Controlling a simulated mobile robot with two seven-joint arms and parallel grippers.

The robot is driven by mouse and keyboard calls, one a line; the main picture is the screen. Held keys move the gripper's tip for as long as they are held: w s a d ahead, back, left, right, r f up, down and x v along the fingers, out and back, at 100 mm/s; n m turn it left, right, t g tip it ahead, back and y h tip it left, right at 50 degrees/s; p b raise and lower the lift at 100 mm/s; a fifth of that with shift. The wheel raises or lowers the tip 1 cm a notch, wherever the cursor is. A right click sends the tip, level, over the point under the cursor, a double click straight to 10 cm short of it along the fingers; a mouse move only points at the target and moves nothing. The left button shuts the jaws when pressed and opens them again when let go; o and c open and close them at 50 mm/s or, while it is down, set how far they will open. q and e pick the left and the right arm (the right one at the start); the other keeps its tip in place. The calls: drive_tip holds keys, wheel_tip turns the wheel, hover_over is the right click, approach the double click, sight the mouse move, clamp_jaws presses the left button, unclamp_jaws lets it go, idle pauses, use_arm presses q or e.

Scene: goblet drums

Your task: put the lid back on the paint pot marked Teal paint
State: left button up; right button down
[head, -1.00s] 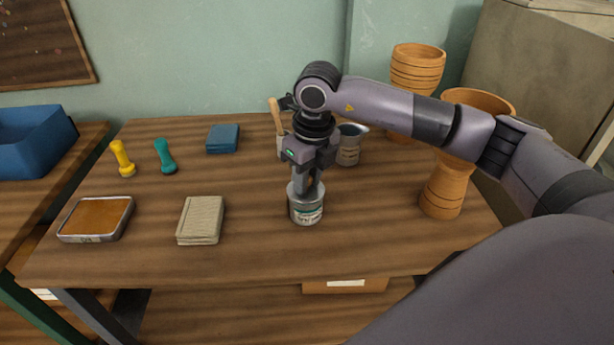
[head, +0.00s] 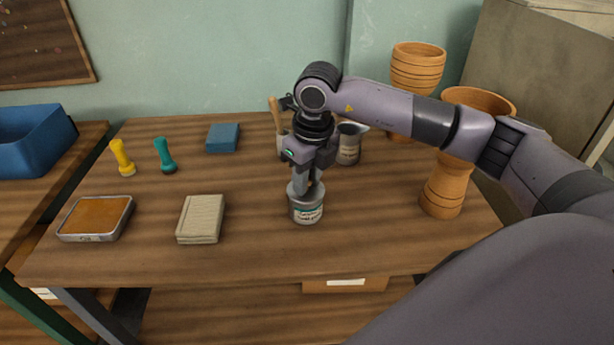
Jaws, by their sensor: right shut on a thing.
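The paint pot (head: 307,212) is a small grey metal can with a white and teal label, upright near the middle of the table. Its label print is too small to read surely. My right gripper (head: 309,186) points down directly over the pot, shut on the grey lid (head: 294,190) at the pot's top. The lid is level with the rim, mostly hidden by the fingers; I cannot tell whether it is fully seated. My left gripper is not in view.
Behind my gripper stand a metal jug (head: 348,145) and a wooden-handled tool (head: 275,113). Tan drum shells (head: 443,187) stand at the right. A cloth stack (head: 200,219), an orange-topped tray (head: 96,217) and a blue block (head: 223,138) lie left. The table front is clear.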

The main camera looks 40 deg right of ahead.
idle(0.4)
drive_tip(key=c, duration=0.8)
unclamp_jaws()
drive_tip(key=shift+c, duration=0.2)
drive_tip(key=o, duration=0.5)
drive_tip(key=shift+r, duration=0.1)
